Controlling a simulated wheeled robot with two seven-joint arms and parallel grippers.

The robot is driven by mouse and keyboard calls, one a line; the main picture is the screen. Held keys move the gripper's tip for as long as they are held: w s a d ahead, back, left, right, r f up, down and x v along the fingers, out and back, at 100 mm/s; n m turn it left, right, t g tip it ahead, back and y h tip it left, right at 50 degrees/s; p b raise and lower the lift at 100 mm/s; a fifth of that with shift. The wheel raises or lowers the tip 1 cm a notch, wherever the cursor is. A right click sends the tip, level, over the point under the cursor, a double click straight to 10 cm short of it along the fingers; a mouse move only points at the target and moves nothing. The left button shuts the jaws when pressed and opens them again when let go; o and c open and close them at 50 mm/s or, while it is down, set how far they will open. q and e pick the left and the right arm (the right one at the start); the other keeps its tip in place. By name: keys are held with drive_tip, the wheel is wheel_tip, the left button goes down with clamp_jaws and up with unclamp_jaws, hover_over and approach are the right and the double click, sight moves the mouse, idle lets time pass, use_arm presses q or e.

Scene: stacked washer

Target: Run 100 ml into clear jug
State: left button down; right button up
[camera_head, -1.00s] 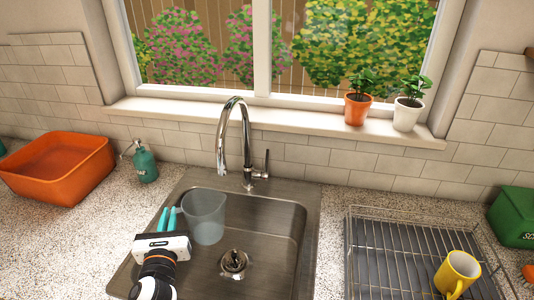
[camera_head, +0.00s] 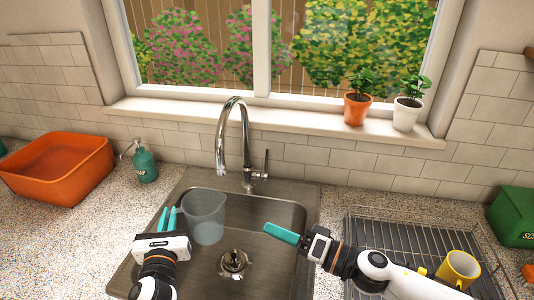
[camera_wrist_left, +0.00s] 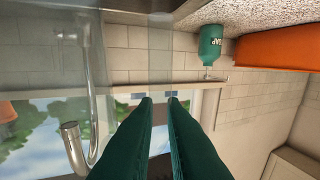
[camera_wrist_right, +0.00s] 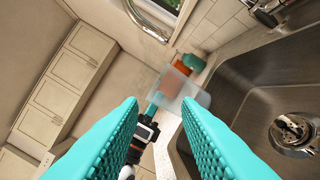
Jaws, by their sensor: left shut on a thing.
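The clear jug (camera_head: 204,216) is upright in the left part of the sink, just below the tap's spout end. It looks empty, and no water stream shows. My left gripper (camera_head: 168,220) is shut on the jug at its left side; the exact grip is hard to see. In the left wrist view its fingertips (camera_wrist_left: 158,98) are close together. The chrome tap (camera_head: 234,110) arches over the sink, with its lever (camera_head: 266,168) upright on the right. My right gripper (camera_head: 272,231) is over the sink's right side, short of the lever. In the right wrist view its fingers (camera_wrist_right: 160,103) are apart and empty.
An orange basin (camera_head: 60,172) and a green soap bottle (camera_head: 145,165) stand left of the sink (camera_head: 270,262). A drying rack (camera_head: 362,225) with a yellow mug (camera_head: 458,270) is on the right. Two potted plants (camera_head: 358,108) stand on the sill.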

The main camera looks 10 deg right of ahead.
drive_tip(key=w+d+f+n+t+h, duration=0.2)
drive_tip(key=w+d+n, duration=0.25)
drive_tip(key=w, duration=0.85)
drive_tip(key=n+t+h, duration=0.2)
drive_tip(key=n, duration=0.1)
hover_over(267, 172)
drive_tip(key=shift+w+f, duration=0.15)
drive_tip(key=shift+f, duration=0.15)
clamp_jaws()
